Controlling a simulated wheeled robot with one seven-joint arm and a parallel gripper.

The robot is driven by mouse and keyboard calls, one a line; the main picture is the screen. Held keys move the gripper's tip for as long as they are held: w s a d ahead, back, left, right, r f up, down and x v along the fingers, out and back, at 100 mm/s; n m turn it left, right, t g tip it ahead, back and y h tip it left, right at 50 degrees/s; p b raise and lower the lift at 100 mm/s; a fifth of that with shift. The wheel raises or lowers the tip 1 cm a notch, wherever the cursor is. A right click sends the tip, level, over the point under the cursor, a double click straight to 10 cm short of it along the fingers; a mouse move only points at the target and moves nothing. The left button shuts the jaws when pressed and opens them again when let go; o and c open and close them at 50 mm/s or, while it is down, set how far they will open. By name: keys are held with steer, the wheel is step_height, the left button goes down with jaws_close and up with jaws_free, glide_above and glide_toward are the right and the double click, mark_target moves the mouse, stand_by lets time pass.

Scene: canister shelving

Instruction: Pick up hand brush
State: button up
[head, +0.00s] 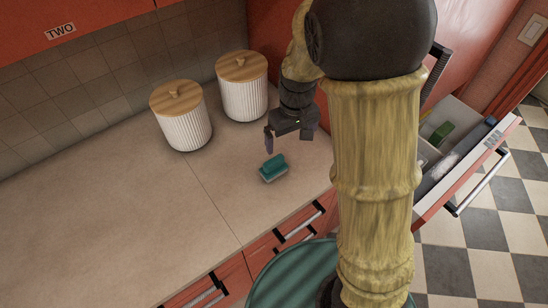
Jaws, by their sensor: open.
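The hand brush (273,168) is small and teal with a pale underside. It lies on the beige counter (130,215) near its front edge, to the right of the seam in the worktop. My gripper (288,142) is dark and points down just above and behind the brush in the head view. Its two fingers are apart with nothing seen between them. They look clear of the brush, but the exact height gap is hard to tell.
Two white ribbed canisters with wooden lids, one left (183,120) and one right (243,90), stand behind the brush. An open drawer (450,165) holding a green item (441,133) juts out at the right. The counter's left side is clear.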

step_height(320, 180, up, 2)
steer(key=n+p, duration=0.1)
steer(key=n, duration=0.1)
glide_above(274, 160)
steer(key=shift+w, duration=0.1)
steer(key=shift+f, duration=0.15)
step_height(274, 160, down, 12)
steer(key=shift+f+p, duration=0.1)
steer(key=shift+p, duration=1.15)
steer(key=shift+f+p, duration=1.05)
steer(key=shift+f, duration=1.5)
steer(key=shift+c, duration=0.4)
steer(key=c, duration=1.1)
